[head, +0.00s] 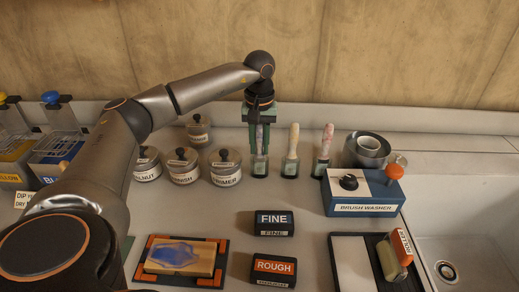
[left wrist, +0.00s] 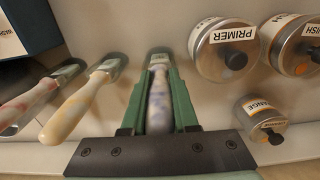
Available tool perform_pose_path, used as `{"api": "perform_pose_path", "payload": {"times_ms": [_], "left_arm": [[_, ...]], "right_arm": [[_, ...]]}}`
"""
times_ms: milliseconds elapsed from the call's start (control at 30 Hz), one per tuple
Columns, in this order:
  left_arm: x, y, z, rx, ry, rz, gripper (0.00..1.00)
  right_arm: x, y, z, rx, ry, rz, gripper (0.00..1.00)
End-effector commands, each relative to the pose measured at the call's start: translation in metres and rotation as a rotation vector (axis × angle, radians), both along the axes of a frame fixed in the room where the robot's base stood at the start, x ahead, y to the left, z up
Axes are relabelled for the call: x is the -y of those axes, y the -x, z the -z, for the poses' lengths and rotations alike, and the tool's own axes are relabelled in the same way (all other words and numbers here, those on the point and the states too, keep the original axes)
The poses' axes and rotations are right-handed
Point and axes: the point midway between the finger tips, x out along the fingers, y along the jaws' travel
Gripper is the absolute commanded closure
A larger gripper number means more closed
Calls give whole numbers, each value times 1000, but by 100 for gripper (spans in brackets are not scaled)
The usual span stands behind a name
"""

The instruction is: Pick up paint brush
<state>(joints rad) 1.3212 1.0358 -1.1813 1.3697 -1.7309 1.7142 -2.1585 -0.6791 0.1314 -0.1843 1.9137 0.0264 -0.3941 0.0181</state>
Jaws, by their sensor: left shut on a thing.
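My left gripper (head: 259,150) points down at the back of the counter, shut on the handle of the leftmost paint brush (left wrist: 159,98). In the left wrist view, this pale handle with bluish-grey mottling lies between the green fingers (left wrist: 159,75). In the head view its dark lower end (head: 259,169) shows below the fingers, at about counter level; I cannot tell whether it touches. Two more brushes stand upright to its right: a cream one (head: 292,146) and a pink-and-white one (head: 326,143). My right gripper is not in view.
Lidded jars, including PRIMER (head: 225,168), stand close left of the held brush. The blue BRUSH WASHER box (head: 362,196) and metal bowls (head: 368,145) are to the right. FINE (head: 273,223) and ROUGH (head: 272,270) blocks lie in front. A sink (head: 465,225) is far right.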

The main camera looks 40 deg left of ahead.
Motion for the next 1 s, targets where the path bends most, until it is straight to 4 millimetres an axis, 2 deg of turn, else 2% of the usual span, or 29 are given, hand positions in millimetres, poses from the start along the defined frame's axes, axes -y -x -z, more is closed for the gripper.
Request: {"api": "perform_pose_path", "payload": {"times_ms": [33,100,133,1000], "left_arm": [[0,0,0,0,0,0,92],[0,0,0,0,0,0,99],[0,0,0,0,0,0,100],[0,0,0,0,0,0,100]], "right_arm": [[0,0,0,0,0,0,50],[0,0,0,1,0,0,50],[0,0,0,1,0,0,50],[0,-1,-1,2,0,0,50]]}}
